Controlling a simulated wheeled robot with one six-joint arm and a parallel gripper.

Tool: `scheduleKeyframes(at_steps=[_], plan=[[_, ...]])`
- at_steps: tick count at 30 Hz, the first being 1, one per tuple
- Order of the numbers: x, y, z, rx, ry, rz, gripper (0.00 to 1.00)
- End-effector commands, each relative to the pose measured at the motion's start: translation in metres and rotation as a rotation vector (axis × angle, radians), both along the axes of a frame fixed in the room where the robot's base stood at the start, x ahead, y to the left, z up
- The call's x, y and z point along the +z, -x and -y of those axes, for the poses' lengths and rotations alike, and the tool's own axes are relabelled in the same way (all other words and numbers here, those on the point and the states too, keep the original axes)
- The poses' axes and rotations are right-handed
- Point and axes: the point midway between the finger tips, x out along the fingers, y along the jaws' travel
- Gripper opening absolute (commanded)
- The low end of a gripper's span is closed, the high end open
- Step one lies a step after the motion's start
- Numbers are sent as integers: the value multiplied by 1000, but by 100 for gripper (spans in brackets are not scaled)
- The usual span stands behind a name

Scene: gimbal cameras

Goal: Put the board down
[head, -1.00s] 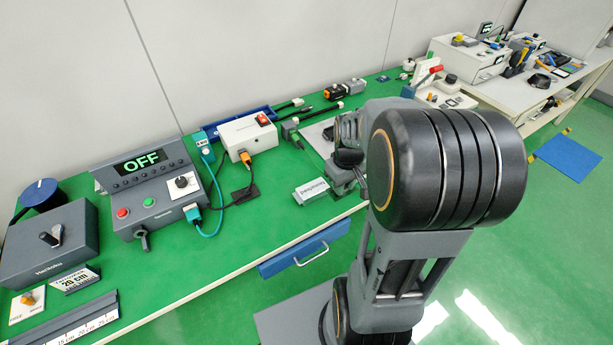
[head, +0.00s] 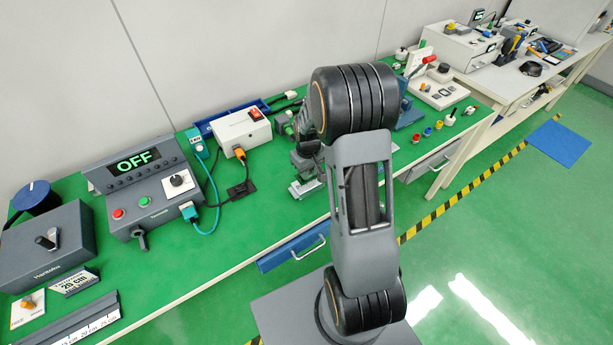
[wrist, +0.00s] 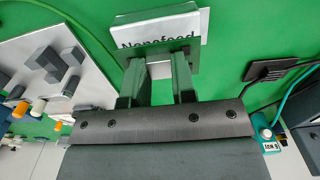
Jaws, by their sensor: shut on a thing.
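The board, a small grey-green piece with a white face lettered "Nanofeed" (wrist: 160,38), is held between the two fingers of my gripper (wrist: 159,72) in the wrist view. In the head view my gripper (head: 309,172) is low over the green bench top, and the board (head: 304,188) shows edge-on near the bench's front edge. My arm hides part of it there. Whether the board touches the bench I cannot tell.
A light plate with dark blocks (wrist: 75,90) lies to the left in the wrist view. A white box with a red switch (head: 240,130), cables and a grey control box reading OFF (head: 140,190) stand left of my gripper. A blue drawer (head: 290,250) is below the bench's front edge.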

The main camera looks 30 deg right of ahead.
Motion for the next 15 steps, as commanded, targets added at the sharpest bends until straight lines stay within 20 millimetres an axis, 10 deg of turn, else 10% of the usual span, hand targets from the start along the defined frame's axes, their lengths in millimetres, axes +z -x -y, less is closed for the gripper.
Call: scheduleKeyframes(at_steps=[15], plan=[[-38,-6,-2,1,0,0,8]])
